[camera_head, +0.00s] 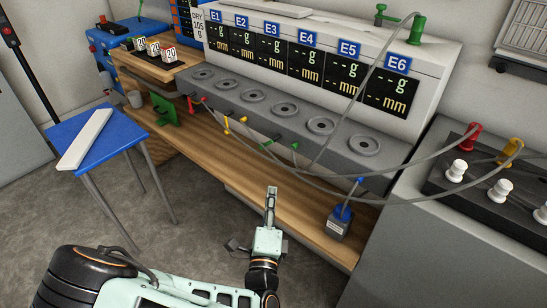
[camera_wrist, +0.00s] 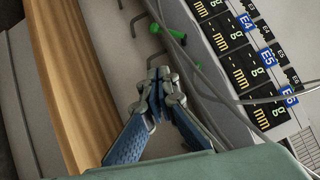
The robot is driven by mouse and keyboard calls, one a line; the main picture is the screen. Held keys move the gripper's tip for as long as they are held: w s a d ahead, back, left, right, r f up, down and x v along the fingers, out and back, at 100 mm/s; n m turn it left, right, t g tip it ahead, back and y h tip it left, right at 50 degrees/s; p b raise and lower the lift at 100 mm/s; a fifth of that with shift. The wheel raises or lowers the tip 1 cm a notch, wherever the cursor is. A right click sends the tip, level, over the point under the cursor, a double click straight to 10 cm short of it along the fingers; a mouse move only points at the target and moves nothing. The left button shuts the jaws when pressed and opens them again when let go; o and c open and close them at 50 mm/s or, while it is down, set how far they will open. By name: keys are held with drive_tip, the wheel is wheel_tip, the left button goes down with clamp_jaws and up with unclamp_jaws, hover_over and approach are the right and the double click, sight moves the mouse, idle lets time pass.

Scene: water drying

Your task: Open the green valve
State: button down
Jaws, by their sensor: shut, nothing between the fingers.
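The green valve (camera_head: 294,146) is a small green handle on the front of the grey bench unit, below the E4 area. Green parts of it also show in the wrist view (camera_wrist: 177,34), beyond my fingertips. My gripper (camera_head: 271,192) is above the wooden lower shelf, nearer the camera than the green valve and a little to its left in the picture. In the wrist view my gripper (camera_wrist: 158,84) has its fingertips together with nothing between them. It appears apart from the valve.
Red (camera_head: 198,99), yellow (camera_head: 237,121) and blue (camera_head: 359,181) handles sit along the same front. Grey hoses (camera_head: 340,108) loop across the unit. A blue-topped box (camera_head: 338,222) stands on the shelf at right. A blue table (camera_head: 112,140) stands left.

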drive_tip(key=b, duration=0.3)
approach(262, 147)
drive_tip(key=w+d+f, duration=0.1)
drive_tip(key=w+d, duration=0.2)
drive_tip(key=d, duration=0.2)
drive_tip(key=shift+w+a+r+b, duration=0.25)
drive_tip(key=shift+w+a, duration=0.55)
drive_tip(key=shift+w, duration=0.15)
drive_tip(key=shift+w+a+r+b, duration=0.2)
drive_tip(key=shift+w+a+r, duration=0.05)
drive_tip(key=shift+w+a, duration=0.65)
